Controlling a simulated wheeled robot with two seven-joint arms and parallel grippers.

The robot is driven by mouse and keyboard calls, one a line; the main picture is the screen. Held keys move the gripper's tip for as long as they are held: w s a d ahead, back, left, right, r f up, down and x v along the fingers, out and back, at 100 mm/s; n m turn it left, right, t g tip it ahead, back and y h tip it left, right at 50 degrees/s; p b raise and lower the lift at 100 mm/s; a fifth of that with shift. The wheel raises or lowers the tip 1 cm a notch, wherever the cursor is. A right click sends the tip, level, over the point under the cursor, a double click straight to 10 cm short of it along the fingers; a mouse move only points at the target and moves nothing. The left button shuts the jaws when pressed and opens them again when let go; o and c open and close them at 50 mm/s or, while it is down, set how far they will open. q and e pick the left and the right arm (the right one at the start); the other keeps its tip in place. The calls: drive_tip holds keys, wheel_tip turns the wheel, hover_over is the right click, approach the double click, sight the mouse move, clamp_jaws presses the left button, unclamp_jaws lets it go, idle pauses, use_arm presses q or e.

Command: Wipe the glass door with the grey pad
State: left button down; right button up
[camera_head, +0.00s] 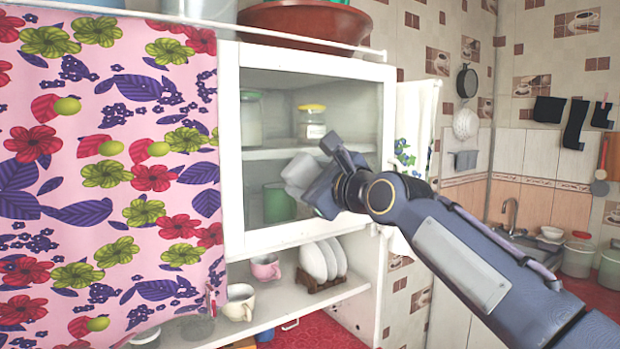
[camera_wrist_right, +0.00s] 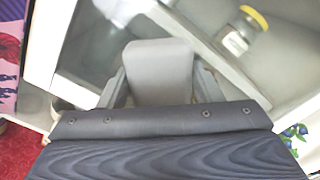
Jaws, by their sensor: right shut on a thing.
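The glass door (camera_head: 355,105) is the white-framed pane of the wall cabinet, in the middle of the head view. Jars show behind the glass. My right gripper (camera_head: 312,178) is in front of the lower middle of the pane. It is shut on the grey pad (camera_head: 299,171), a pale rounded block that also shows in the right wrist view (camera_wrist_right: 160,72). The pad is at or very near the glass; I cannot tell whether it touches. In the right wrist view the white door frame (camera_wrist_right: 62,50) runs to the left of the pad. My left gripper is not in view.
A pink flowered curtain (camera_head: 110,150) hangs left of the door. Below, an open shelf (camera_head: 290,305) holds cups and plates in a wooden rack (camera_head: 325,281). A brown basin (camera_head: 305,20) stands on the cabinet. A sink (camera_head: 510,235) and hanging cloths are at right.

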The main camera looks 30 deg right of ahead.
drive_tip(key=shift+w+p, duration=0.35)
drive_tip(key=shift+w, duration=0.65)
